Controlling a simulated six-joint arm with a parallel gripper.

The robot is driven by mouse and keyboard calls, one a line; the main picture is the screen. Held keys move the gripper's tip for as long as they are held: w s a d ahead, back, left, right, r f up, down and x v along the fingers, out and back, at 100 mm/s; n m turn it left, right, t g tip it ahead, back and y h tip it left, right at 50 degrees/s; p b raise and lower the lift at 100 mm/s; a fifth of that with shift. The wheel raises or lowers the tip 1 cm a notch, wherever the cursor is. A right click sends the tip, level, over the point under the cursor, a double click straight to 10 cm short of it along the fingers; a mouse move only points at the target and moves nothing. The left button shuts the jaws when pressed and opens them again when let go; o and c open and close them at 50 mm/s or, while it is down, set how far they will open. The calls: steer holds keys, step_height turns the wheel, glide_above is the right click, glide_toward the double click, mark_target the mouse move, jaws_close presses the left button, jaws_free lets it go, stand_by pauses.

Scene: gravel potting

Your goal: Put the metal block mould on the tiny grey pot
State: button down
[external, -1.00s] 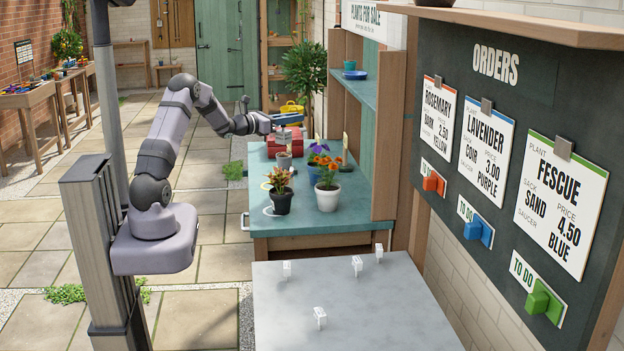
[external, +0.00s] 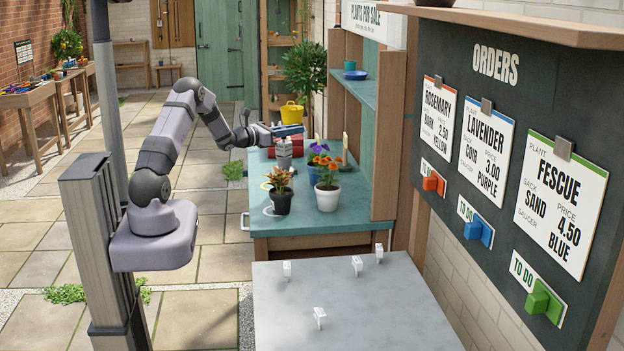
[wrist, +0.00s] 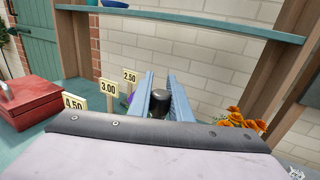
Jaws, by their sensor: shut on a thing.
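My gripper (external: 289,131) has blue fingers and is shut on the metal block mould (external: 284,148), over the bench. In the wrist view a dark rounded part (wrist: 160,103), apparently the mould's top, sits between the two fingers (wrist: 161,92). The tiny grey pot (external: 284,163) is directly below the mould in the external view. The mould looks upright and at or very near the pot's rim; I cannot tell if they touch. The pot is hidden in the wrist view.
A dark pot with an orange plant (external: 281,202) and a white pot with orange flowers (external: 327,197) stand in front. A red box (wrist: 30,102) and price tags (wrist: 108,89) are left in the wrist view. A shelf (wrist: 190,27) runs behind.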

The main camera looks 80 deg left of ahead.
steer(key=c, duration=1.6)
jaws_free()
steer(key=shift+f, duration=0.1)
steer(key=shift+c, duration=0.2)
steer(key=b+v, duration=0.3)
steer(key=v, duration=0.9)
steer(key=shift+b, duration=0.3)
steer(key=shift+d, duration=0.1)
